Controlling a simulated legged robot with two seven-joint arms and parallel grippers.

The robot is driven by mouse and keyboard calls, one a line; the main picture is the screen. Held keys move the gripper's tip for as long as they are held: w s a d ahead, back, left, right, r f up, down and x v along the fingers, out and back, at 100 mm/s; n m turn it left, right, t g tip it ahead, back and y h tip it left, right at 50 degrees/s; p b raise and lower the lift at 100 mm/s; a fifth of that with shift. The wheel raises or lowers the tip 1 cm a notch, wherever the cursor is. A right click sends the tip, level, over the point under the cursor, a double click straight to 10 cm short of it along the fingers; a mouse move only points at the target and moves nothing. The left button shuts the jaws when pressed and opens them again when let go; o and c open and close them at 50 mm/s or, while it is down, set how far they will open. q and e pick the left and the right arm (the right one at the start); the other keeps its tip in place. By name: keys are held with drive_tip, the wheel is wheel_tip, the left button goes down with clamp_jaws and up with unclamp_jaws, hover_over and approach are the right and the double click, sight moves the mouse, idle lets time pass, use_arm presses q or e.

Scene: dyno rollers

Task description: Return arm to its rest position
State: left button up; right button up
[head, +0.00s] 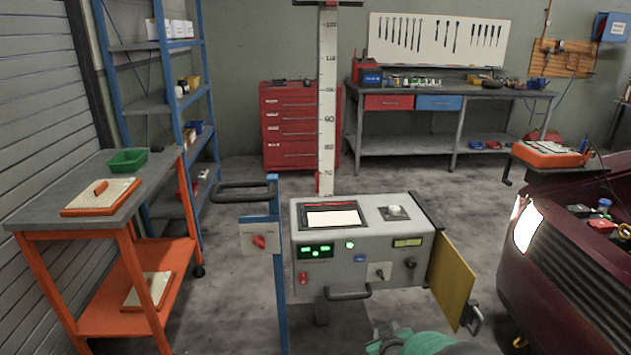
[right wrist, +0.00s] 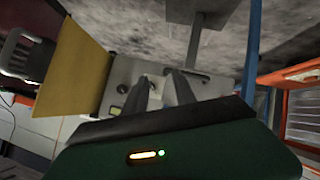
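My right gripper (right wrist: 160,86) shows in the right wrist view with two dark fingers apart and nothing between them. Behind the fingers is the grey front of the machine box. In the head view, a green part of my right arm (head: 428,344) shows at the bottom edge, in front of the grey machine box (head: 330,275) and below its open yellow door (head: 450,280). The door also shows at the left of the right wrist view (right wrist: 75,65). My left arm and gripper are not in view.
A blue post (head: 279,300) with a black handle and red switch stands left of the box. A tall measuring scale (head: 327,110) rises behind it. The dark red car (head: 575,275) is close at right. An orange cart (head: 120,290) stands left. Floor between cart and post is clear.

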drive_tip(key=s+a+m+g+y, duration=0.15)
drive_tip(key=s+m+g, duration=0.45)
drive_tip(key=s, duration=2.1)
wheel_tip(320, 180, up, 22)
drive_tip(key=s+n+g+p, duration=0.1)
drive_tip(key=n+g+p, duration=0.1)
drive_tip(key=p, duration=2)
drive_tip(key=shift+p, duration=0.35)
drive_tip(key=shift+s+r+y, duration=0.1)
drive_tip(key=shift+y, duration=0.15)
